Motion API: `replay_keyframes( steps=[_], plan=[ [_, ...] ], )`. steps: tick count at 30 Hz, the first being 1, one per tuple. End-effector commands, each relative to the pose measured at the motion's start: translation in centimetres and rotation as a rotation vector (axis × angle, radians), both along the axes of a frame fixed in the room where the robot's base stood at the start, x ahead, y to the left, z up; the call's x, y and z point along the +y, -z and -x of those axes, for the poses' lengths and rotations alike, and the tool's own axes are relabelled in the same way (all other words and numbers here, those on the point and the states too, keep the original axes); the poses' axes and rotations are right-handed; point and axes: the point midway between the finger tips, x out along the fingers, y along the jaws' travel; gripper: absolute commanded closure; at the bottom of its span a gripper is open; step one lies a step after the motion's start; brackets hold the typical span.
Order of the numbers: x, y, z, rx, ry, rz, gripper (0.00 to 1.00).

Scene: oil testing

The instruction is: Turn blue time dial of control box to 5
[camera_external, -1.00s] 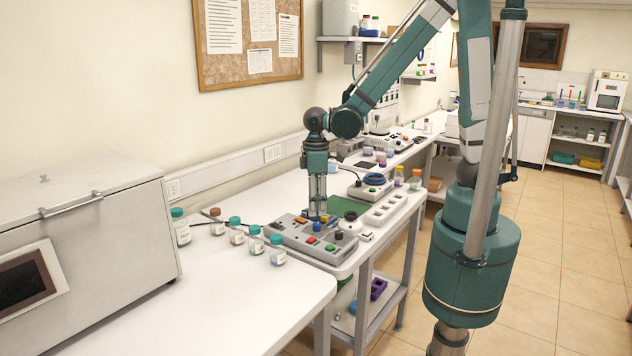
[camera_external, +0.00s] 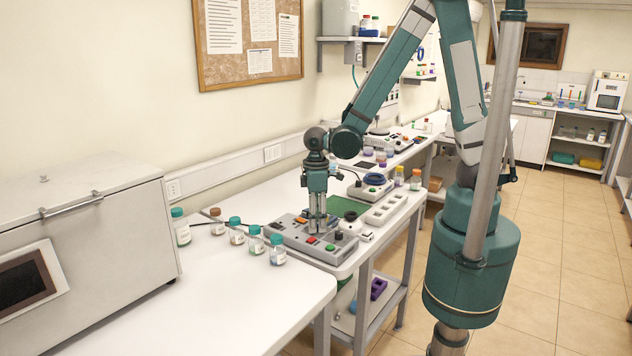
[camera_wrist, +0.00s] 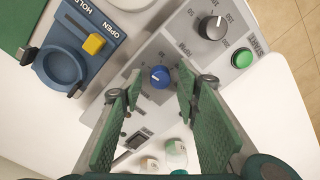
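The control box (camera_external: 290,238) is a grey panel on the white bench, and its face also fills the middle of the wrist view (camera_wrist: 192,62). Its blue dial (camera_wrist: 160,77) has a light pointer mark and lies between my two fingertips in the wrist picture. I cannot read the number it points to. My gripper (camera_external: 318,229) is upright over the box in the external view, where the blue dial cannot be made out. In the wrist view my gripper (camera_wrist: 158,88) is open, a green-padded finger on each side of the dial, with visible gaps and no clear contact.
A black dial (camera_wrist: 213,27) with a numbered scale and a green START button (camera_wrist: 242,58) sit beside the blue dial. A blue device (camera_wrist: 85,45) with a yellow switch (camera_wrist: 94,43) is close on the left. Several capped jars (camera_external: 256,240) stand left of the box.

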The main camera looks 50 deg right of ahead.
Motion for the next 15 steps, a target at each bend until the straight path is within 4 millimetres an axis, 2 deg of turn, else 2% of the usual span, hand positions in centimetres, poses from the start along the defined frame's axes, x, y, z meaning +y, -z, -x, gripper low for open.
replay_keyframes(
  steps=[7,13,15],
  plan=[
    [-0.01,0.02,0.01,0.0,0.0,0.0,0.68],
    [-0.01,0.01,0.01,0.0,0.0,0.0,0.93],
    [-0.01,0.01,0.01,0.0,0.0,0.0,0.95]
  ],
)
